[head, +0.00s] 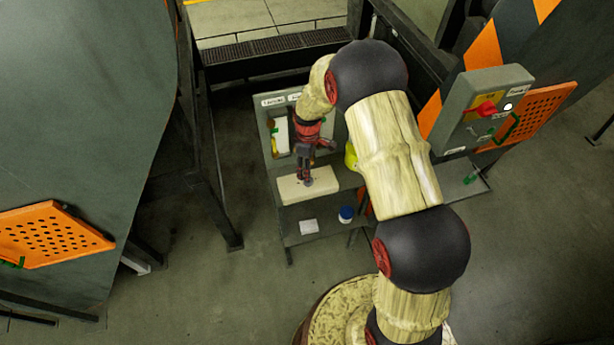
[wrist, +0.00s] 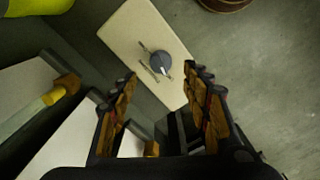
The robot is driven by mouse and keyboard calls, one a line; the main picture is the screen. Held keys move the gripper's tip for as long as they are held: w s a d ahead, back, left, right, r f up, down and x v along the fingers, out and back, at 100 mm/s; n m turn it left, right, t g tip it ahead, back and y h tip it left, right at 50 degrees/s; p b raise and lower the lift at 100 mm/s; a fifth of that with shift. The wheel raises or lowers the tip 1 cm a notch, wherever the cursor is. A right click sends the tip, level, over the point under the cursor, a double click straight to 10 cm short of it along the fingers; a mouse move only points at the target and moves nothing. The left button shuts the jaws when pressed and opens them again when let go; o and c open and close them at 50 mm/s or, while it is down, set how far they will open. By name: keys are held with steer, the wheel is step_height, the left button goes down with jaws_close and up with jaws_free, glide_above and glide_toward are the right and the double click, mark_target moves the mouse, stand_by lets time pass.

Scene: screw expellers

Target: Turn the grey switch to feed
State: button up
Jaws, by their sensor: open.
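A round grey switch (wrist: 161,60) with a pale pointer line sits on a cream panel (wrist: 135,35) in the wrist view. Small dark marks lie beside it, too small to read. In the head view the grey switch (head: 308,182) shows on the cream panel (head: 290,191), just below my gripper (head: 305,176). In the wrist view my gripper (wrist: 160,76) is open and empty. Its two fingers point toward the panel, and the switch shows in line with the gap between the fingertips. I cannot tell whether they touch it.
A grey bench (head: 293,237) carries a white item (head: 309,227) and a blue-topped jar (head: 346,214). A board with labels (head: 272,101) and tools stands behind the panel. A control box with a red switch (head: 487,108) is at the right. Open floor lies left of the bench.

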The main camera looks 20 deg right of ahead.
step_height(320, 180, down, 6)
steer(key=shift+s+f+p, duration=0.1)
steer(key=shift+f+p, duration=0.15)
steer(key=shift+p, duration=0.2)
steer(key=shift+c, duration=0.8)
steer(key=c, duration=1)
